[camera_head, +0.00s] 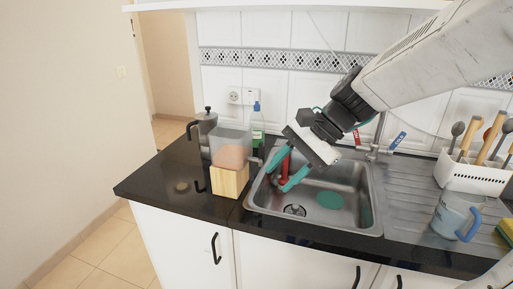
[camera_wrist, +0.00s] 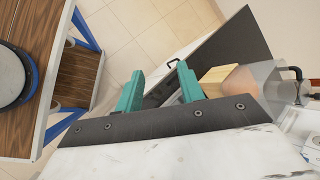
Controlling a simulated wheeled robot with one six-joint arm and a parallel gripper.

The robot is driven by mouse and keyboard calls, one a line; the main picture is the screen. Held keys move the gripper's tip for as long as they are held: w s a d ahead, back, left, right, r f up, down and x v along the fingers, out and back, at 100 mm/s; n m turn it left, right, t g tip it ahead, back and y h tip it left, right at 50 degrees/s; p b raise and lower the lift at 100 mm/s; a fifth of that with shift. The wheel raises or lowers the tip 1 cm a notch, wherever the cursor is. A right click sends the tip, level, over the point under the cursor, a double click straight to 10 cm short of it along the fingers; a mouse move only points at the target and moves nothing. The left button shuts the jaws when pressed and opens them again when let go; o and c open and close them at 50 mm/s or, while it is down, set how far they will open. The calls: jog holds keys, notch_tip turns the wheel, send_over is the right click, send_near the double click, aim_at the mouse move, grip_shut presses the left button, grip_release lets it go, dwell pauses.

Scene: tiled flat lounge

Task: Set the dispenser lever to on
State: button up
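The dispenser stands on the dark counter left of the sink. It has a clear container (camera_head: 231,147) with pinkish contents on a wooden base (camera_head: 229,181). In the wrist view the wooden base (camera_wrist: 217,80) and the container (camera_wrist: 243,79) show right of my fingers. I cannot clearly make out the lever; a small grey part (camera_head: 257,160) sticks out on the container's right. My gripper (camera_head: 286,171) is open, its teal fingers over the sink's left side, right of the dispenser. A red thing (camera_head: 284,168) shows between the fingers; I cannot tell what it is.
The metal sink (camera_head: 350,222) lies beneath my gripper. A mug (camera_head: 451,214) and white utensil rack (camera_head: 470,178) are at right. The counter's front left (camera_head: 145,184) is mostly free.

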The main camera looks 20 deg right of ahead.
jog(key=w+d+f+m+t+y, duration=0.1)
jog(key=w+d+m+t+y, duration=0.15)
jog(key=w+m, duration=0.5)
jog(key=m+t, duration=0.4)
jog(key=m, duration=0.2)
send_near(261, 158)
notch_tip(261, 158, up, 2)
jog(key=w+a, duration=0.1)
jog(key=w, duration=0.2)
jog(key=shift+y, duration=0.35)
jog(key=x, duration=0.7)
jog(key=shift+s+a, duration=0.15)
jog(key=shift+a, duration=0.2)
grip_shut()
